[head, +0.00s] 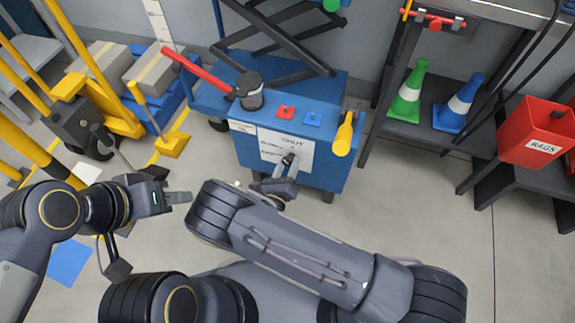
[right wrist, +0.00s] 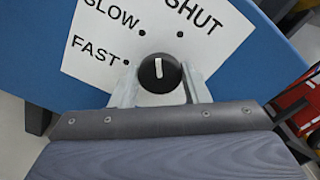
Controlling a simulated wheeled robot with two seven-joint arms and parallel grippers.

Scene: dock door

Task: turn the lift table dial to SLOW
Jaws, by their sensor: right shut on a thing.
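The dial (right wrist: 158,72) is a round black knob with a white pointer line, on a white label plate (right wrist: 215,60) marked SHUT, SLOW and FAST. In the right wrist view the pointer line points almost straight up, between the SLOW and SHUT dots. My right gripper (right wrist: 160,88) is shut on the dial, with one pale finger on each side. In the head view the plate (head: 272,149) is on the front of the blue lift table (head: 245,150), and my right gripper (head: 288,163) covers the dial. My left gripper (head: 182,197) is away to the left; its finger gap is unclear.
A red RAGS bin (head: 540,132) and green and blue cones stand right. Yellow-framed equipment stands left.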

